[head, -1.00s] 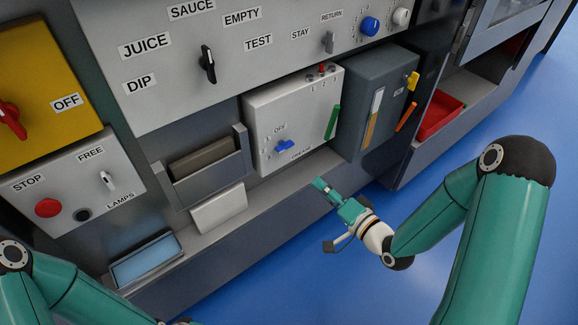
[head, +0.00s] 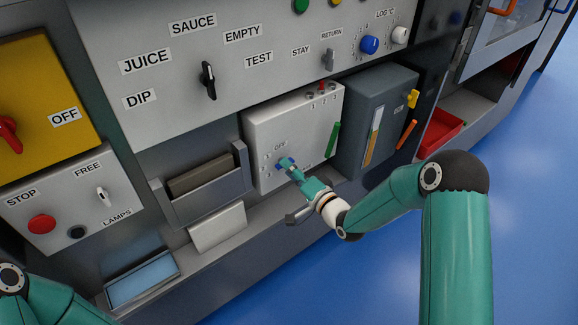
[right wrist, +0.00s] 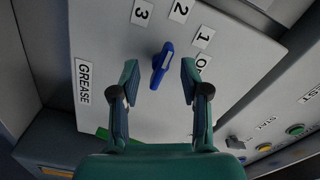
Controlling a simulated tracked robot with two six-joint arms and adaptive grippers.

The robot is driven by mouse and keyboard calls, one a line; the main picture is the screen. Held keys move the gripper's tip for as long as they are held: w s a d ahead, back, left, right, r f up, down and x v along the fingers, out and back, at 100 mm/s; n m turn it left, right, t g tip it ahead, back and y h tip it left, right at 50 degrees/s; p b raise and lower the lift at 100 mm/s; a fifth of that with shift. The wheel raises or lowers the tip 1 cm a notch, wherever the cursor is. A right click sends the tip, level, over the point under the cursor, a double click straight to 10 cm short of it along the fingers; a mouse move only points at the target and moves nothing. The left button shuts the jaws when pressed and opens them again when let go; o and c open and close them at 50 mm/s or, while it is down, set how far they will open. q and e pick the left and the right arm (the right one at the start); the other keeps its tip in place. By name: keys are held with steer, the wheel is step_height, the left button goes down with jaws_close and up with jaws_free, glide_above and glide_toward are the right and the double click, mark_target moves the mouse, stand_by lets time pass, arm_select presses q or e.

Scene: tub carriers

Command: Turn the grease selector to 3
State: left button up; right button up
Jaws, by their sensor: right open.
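The grease selector is a small blue lever knob (right wrist: 162,62) on the light grey grease box (head: 316,110). In the right wrist view, labels 3 (right wrist: 141,12), 2 (right wrist: 180,10), 1 (right wrist: 203,38) and a partly hidden OFF (right wrist: 200,66) surround it. Its upper end lies toward 2; which end is the pointer is hard to tell. My right gripper (head: 289,165) is at the knob and partly hides it in the head view. In the wrist view my right gripper (right wrist: 159,72) is open, one finger each side of the knob, with visible gaps. My left gripper is out of view.
A green handle (head: 333,138) is on the grease box's right side. A dark grey box (head: 375,110) with yellow and orange levers stands to its right. A ledge with a white block (head: 218,228) runs below. Blue floor is free in front.

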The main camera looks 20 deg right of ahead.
steer(key=shift+x, duration=1.05)
jaws_close()
steer(key=shift+d, duration=0.2)
steer(key=shift+a+f, duration=0.1)
